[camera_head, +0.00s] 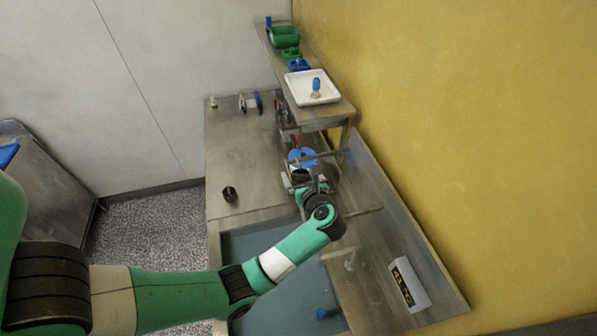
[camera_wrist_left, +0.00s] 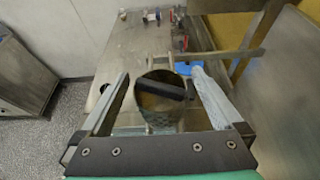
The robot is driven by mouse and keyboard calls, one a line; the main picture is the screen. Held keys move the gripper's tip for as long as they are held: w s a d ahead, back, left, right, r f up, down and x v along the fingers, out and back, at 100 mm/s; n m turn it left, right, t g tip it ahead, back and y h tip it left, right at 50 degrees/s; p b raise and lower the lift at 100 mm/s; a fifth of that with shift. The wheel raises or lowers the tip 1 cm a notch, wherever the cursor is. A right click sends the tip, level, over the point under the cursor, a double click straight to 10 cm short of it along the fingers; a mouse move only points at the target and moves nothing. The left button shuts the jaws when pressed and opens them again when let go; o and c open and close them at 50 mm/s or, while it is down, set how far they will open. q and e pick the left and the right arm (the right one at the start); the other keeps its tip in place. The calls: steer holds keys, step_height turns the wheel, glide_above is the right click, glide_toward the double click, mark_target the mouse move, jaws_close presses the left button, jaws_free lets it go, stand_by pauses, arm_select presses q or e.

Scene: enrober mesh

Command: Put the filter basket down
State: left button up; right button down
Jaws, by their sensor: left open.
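In the left wrist view the filter basket (camera_wrist_left: 152,103), a round metal-looking vessel with a dark bar across its top, stands between the fingers of my left gripper (camera_wrist_left: 158,78). The gripper is open, with one finger on each side of the basket and visible gaps between. Whether the basket rests fully on the surface below is hard to tell. In the head view my left gripper (camera_head: 303,183) is at the inner end of the steel counter, beside the shelf, and it mostly hides the basket. My right gripper is not in view.
A small dark cup (camera_head: 230,194) stands on the steel counter (camera_head: 235,150). A blue round piece (camera_head: 301,157) lies just beyond the gripper, near metal bars. A shelf with a white tray (camera_head: 300,97) rises behind. A blue-grey basin (camera_head: 270,295) lies below my arm.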

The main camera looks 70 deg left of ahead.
arm_select(q)
steer(key=v, duration=0.9)
steer(key=shift+d+b, duration=0.35)
steer(key=shift+r, duration=0.2)
